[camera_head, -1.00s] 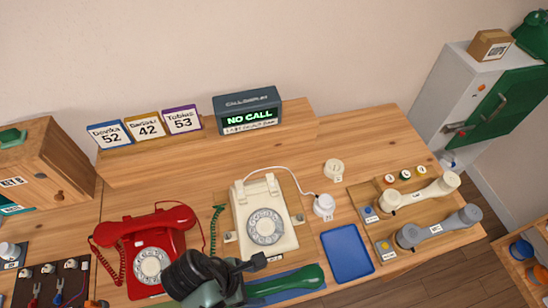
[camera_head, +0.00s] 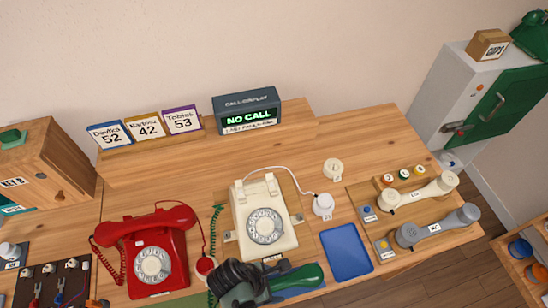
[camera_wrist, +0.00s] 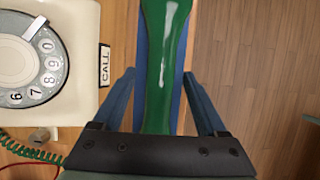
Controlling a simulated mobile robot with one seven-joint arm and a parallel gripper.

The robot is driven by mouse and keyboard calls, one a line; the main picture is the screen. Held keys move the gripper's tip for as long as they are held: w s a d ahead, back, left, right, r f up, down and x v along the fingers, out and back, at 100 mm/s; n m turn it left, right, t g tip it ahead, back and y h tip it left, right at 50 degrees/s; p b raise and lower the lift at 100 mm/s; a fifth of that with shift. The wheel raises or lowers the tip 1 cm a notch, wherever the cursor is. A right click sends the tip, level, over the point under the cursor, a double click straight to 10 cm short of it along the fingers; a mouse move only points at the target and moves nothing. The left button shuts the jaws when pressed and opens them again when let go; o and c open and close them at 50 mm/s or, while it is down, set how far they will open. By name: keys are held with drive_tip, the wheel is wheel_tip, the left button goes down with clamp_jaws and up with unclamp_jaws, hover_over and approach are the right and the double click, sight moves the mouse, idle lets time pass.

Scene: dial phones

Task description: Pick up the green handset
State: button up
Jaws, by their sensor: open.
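The green handset (camera_head: 306,276) lies on a blue pad in front of the cream dial phone (camera_head: 265,225). Its left part is hidden under my gripper (camera_head: 268,283) in the head view. In the wrist view the handset (camera_wrist: 160,60) runs lengthwise between the two blue fingers of my gripper (camera_wrist: 160,78). The fingers stand apart on either side of it, with a gap at each side. The blue pad shows along both edges of the handset. The handset's near end is hidden by my gripper's body.
A red phone (camera_head: 150,258) with its handset on stands to the left. A blue tray (camera_head: 347,251) is close at right. Cream (camera_head: 420,192) and grey (camera_head: 438,228) handsets lie further right. A green cord (camera_head: 214,240) hangs beside the cream phone.

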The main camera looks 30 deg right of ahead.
drive_tip(key=shift+c, duration=0.3)
clamp_jaws()
drive_tip(key=shift+r, duration=0.15)
